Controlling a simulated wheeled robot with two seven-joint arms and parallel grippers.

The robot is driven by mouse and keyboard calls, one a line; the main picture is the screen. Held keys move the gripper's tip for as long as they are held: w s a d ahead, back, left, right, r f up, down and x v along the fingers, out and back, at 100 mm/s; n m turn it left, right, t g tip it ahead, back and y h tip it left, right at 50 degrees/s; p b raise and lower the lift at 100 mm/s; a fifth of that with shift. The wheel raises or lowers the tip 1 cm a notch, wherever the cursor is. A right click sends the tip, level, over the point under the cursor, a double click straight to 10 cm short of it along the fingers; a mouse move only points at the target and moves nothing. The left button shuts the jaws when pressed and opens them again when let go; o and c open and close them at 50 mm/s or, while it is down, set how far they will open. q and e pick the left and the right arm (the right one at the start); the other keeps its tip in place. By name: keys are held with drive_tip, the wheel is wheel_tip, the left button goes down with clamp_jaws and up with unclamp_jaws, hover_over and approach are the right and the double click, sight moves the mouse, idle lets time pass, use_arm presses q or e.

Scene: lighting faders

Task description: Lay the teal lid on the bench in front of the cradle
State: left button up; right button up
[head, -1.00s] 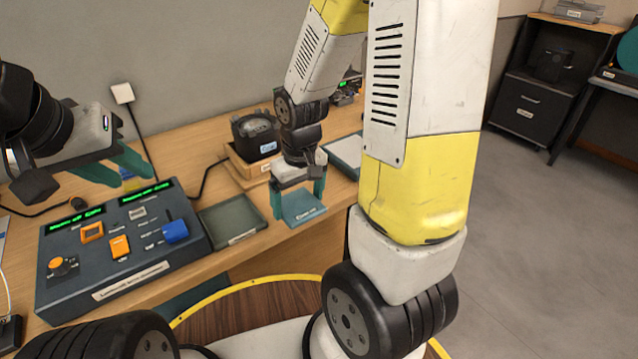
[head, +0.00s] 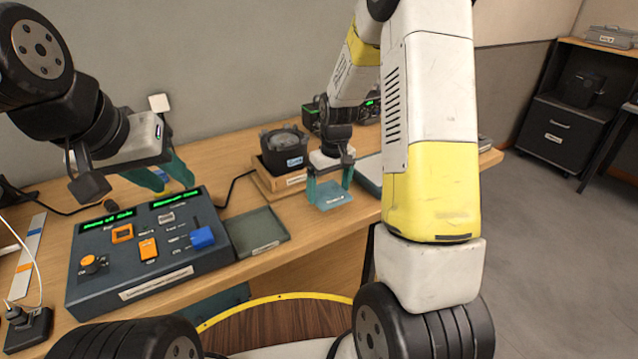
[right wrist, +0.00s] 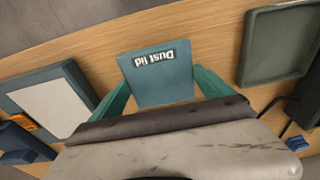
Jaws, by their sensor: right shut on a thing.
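The teal lid (head: 332,198) is held between the teal fingers of my right gripper (head: 329,184), over the front part of the bench (head: 290,233). In the right wrist view the lid (right wrist: 158,82) lies flat between both fingers, with its "Dust lid" label showing. Whether it touches the bench is hard to tell. The wooden cradle (head: 268,184) stands behind and left of the lid, with a round black device (head: 284,150) in it. My left gripper (head: 168,180) is open and empty above the back of the fader console.
The fader console (head: 146,250) stands at the left. A shallow green-grey tray (head: 257,232) lies between it and the lid. Another tray with a pale inside (head: 369,170) lies right of the lid, partly behind my right arm. The bench's front edge is close to the lid.

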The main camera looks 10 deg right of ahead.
sight(330, 192)
drive_tip(key=shift+w+f, duration=0.15)
drive_tip(key=shift+f, duration=0.75)
drive_tip(key=shift+w+f, duration=0.1)
drive_tip(key=shift+f, duration=0.8)
drive_tip(key=shift+f, duration=0.1)
drive_tip(key=o, duration=1.2)
wheel_tip(330, 192, up, 12)
drive_tip(key=s, duration=0.1)
drive_tip(key=shift+s+a+r+m+t+y, duration=0.35)
drive_tip(key=shift+s+r+m+t, duration=0.35)
drive_tip(key=shift+s+r, duration=2.6)
drive_tip(key=shift+s+a+r+m+t+y, duration=0.35)
drive_tip(key=shift+s+r+t, duration=1.1)
drive_tip(key=shift+s, duration=3.05)
drive_tip(key=shift+s+a+r+m+t+y, duration=0.3)
drive_tip(key=shift+s+r+m, duration=0.35)
drive_tip(key=shift+s+r, duration=2.9)
drive_tip(key=shift+s+f, duration=0.35)
